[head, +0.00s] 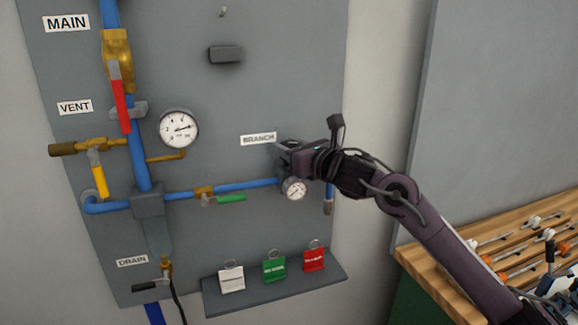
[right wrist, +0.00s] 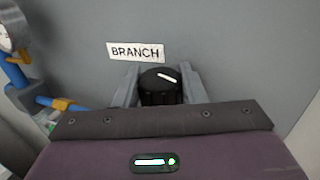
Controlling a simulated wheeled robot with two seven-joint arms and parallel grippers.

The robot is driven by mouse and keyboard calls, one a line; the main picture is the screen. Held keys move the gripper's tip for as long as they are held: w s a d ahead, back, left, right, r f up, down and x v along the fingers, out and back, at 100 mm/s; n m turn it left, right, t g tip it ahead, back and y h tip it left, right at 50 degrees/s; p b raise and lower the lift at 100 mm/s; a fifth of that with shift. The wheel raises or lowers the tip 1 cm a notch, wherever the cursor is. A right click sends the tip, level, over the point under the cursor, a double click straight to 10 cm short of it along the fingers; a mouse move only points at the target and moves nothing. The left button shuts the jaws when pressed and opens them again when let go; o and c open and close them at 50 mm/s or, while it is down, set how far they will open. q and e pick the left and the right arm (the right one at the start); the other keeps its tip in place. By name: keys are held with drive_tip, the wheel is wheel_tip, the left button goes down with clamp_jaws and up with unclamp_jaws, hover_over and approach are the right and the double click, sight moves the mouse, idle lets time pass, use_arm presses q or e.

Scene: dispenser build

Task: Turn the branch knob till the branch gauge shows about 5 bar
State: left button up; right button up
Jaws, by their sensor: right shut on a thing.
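The branch knob (right wrist: 160,88) is black with a white pointer line and sits below the BRANCH label (right wrist: 136,51) in the right wrist view. My right gripper (right wrist: 160,85) is shut on the knob, one finger on each side of it. In the head view my right gripper (head: 287,158) covers the knob. The branch gauge (head: 294,189) is the small round white dial just below the gripper. Its needle is too small to read. My left gripper is in neither view.
The larger gauge (head: 179,128) is on the panel at left. The red handle (head: 120,106), yellow handle (head: 99,181) and green handle (head: 231,198) sit on the pipework. A wooden bench (head: 429,262) with tools stands at right.

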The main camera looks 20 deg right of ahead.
drive_tip(key=m+h+b, duration=0.2)
drive_tip(key=h+b, duration=0.2)
drive_tip(key=m+h+b, duration=0.3)
drive_tip(key=h+b, duration=0.1)
drive_tip(key=m+h+b, duration=0.3)
drive_tip(key=h+b, duration=0.1)
drive_tip(key=shift+f+t+h, duration=0.15)
drive_tip(key=shift+t+h, duration=0.15)
drive_tip(key=shift+h, duration=0.1)
drive_tip(key=shift+a+m+g+h+b, duration=0.1)
drive_tip(key=shift+m+g+h+b, duration=0.65)
drive_tip(key=shift+m+h, duration=0.35)
drive_tip(key=shift+r+m+g+h, duration=0.25)
drive_tip(key=shift+m+g+h, duration=0.15)
drive_tip(key=shift+h, duration=0.4)
drive_tip(key=m+g+h+p, duration=0.1)
drive_tip(key=m+g+h, duration=0.1)
drive_tip(key=h, duration=0.1)
drive_tip(key=shift+r+m, duration=0.15)
drive_tip(key=shift+m, duration=0.15)
drive_tip(key=m+g+h+p, duration=0.1)
drive_tip(key=m+g+h, duration=0.1)
drive_tip(key=g, duration=0.1)
drive_tip(key=shift+p, duration=0.4)
drive_tip(key=shift+m+g+h+p, duration=0.6)
drive_tip(key=shift+m+g+p, duration=0.1)
drive_tip(key=shift+g, duration=0.15)
drive_tip(key=shift+f, duration=0.2)
